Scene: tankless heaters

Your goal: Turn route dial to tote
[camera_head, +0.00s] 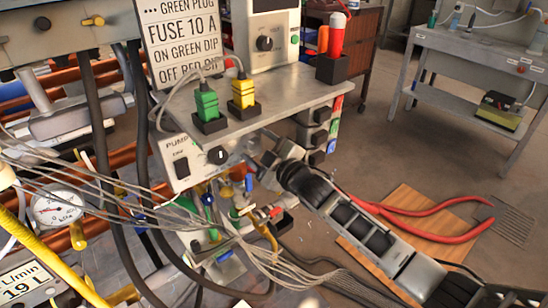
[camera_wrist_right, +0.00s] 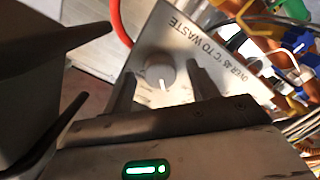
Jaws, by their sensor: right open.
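The route dial (camera_wrist_right: 157,70) is a round grey knob with a white pointer line, in the right wrist view. It sits on a light metal panel (camera_wrist_right: 195,38) lettered "OVER 45 °C TO WASTE". The pointer line faces the lower edge of that picture. My right gripper (camera_wrist_right: 161,88) is open, with one fingertip on each side of the dial in that view; I cannot tell whether they touch it. In the head view my right gripper (camera_head: 257,150) reaches in beside the pump box, and I cannot make out the route dial there. My left gripper is not in view.
The pump box (camera_head: 185,178) has a black knob (camera_head: 218,156). Green (camera_head: 206,104) and yellow (camera_head: 243,92) plugs stand on the shelf (camera_head: 285,92). Loose cables (camera_head: 150,190) and a pressure gauge (camera_head: 57,208) crowd the left. Red-handled pliers (camera_head: 430,235) lie at the right.

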